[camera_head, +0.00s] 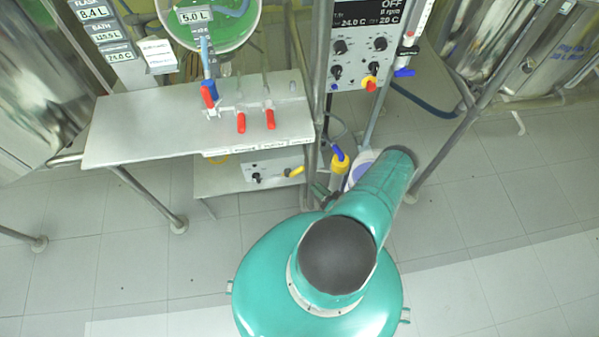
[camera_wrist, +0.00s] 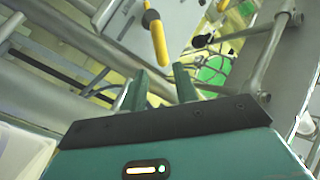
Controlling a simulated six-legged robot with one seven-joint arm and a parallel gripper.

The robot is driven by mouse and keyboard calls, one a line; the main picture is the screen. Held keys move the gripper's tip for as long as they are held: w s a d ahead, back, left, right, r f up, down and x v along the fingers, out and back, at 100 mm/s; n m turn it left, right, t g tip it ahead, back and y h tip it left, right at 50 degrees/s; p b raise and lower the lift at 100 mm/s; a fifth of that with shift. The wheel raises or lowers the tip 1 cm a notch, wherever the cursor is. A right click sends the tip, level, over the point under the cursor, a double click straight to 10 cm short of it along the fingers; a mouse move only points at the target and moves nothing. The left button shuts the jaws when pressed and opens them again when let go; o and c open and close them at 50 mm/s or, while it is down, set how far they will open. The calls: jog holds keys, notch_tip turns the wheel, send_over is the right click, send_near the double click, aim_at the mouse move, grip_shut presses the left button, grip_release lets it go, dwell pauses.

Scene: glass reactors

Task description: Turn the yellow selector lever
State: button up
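The yellow selector lever (camera_head: 295,171) sticks out from the right side of a pale control box (camera_head: 268,170) on the low shelf. In the wrist view the yellow lever (camera_wrist: 158,42) hangs from a black hub on the pale panel (camera_wrist: 185,22), pointing down toward my fingers. My gripper (camera_wrist: 160,78) is open, with its two green fingers apart and nothing seen between them. The lever's tip is just beyond the fingertips, roughly in line with the gap, and appears apart from them. In the head view my arm mostly hides the gripper.
A grey bench (camera_head: 150,125) with red-handled valves (camera_head: 241,122) overhangs the low shelf (camera_head: 215,182). Metal frame posts (camera_head: 318,90) stand close by. A yellow fitting with a blue handle (camera_head: 339,165) is right of the lever. The floor (camera_head: 150,260) at left is clear.

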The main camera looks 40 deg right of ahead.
jog(key=w, duration=0.9)
jog(key=shift+w+a, duration=0.15)
jog(key=shift+w, duration=0.25)
grip_shut()
